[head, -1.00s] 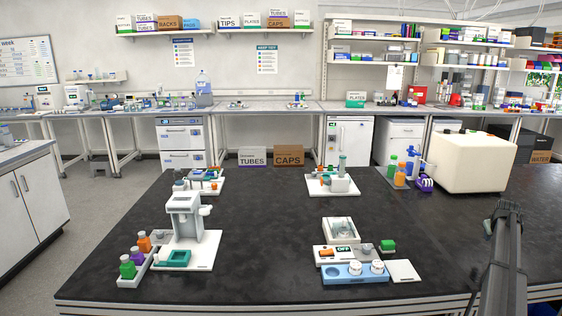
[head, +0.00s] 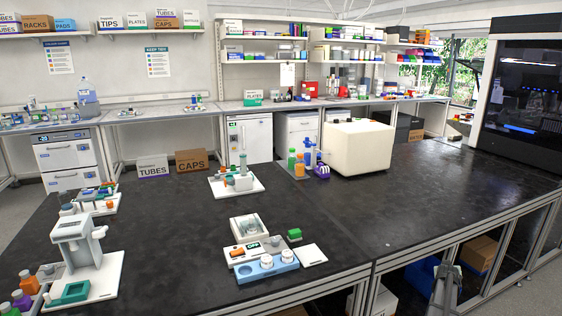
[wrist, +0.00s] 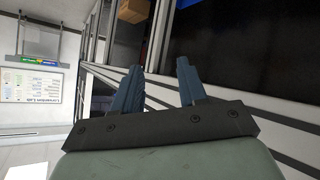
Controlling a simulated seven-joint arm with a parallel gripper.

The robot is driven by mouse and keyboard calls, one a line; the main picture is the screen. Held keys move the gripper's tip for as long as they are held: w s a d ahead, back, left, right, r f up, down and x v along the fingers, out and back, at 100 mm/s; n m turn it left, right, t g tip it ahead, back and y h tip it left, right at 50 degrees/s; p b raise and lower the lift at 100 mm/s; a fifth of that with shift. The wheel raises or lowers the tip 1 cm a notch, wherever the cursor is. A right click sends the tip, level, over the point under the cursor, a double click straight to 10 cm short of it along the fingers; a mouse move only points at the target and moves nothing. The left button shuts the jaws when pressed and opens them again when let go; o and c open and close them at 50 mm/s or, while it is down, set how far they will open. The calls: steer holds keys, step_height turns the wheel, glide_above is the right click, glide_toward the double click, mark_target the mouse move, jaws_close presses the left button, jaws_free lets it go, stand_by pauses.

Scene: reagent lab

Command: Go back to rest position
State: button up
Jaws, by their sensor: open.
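My gripper (wrist: 158,88) shows in the wrist view with its two dark blue fingers apart and nothing between them. It points past the bench frame, with no bench object near the fingertips. In the head view a grey part of my arm (head: 446,290) shows at the lower right, in front of the bench's front edge; the fingertips cannot be made out there.
The black bench (head: 430,200) is clear on its right half. A cream box-shaped device (head: 357,147), coloured bottles (head: 296,165), a blue tray (head: 266,270) and a white dispenser (head: 82,245) stand further left. Boxes (head: 478,252) sit under the bench.

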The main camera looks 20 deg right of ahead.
steer(key=w+a+f+n+y, duration=0.1)
steer(key=w+a+f+y, duration=0.1)
steer(key=a+f, duration=0.85)
steer(key=w+a+f+y, duration=0.15)
steer(key=a+f, duration=0.55)
steer(key=a, duration=0.7)
steer(key=s+a+f+n+g+y, duration=0.15)
steer(key=a+f, duration=0.35)
steer(key=a, duration=0.7)
steer(key=s+a+f+n+g+y, duration=0.1)
steer(key=s+a+f+g+y, duration=0.2)
steer(key=a, duration=0.8)
steer(key=s+a+f+n+g+y, duration=0.1)
steer(key=s+a+f, duration=0.1)
steer(key=s+a, duration=0.35)
steer(key=s+a+f+g, duration=0.1)
steer(key=s+a+f, duration=0.1)
steer(key=a, duration=0.6)
steer(key=s+a+f+n+g+y, duration=0.1)
steer(key=s+a+f, duration=0.1)
steer(key=s+a, duration=0.35)
steer(key=s+a+r+n+g, duration=0.2)
steer(key=s+a+g, duration=0.3)
steer(key=s+a, duration=0.9)
steer(key=s, duration=0.3)
steer(key=shift+s, duration=0.15)
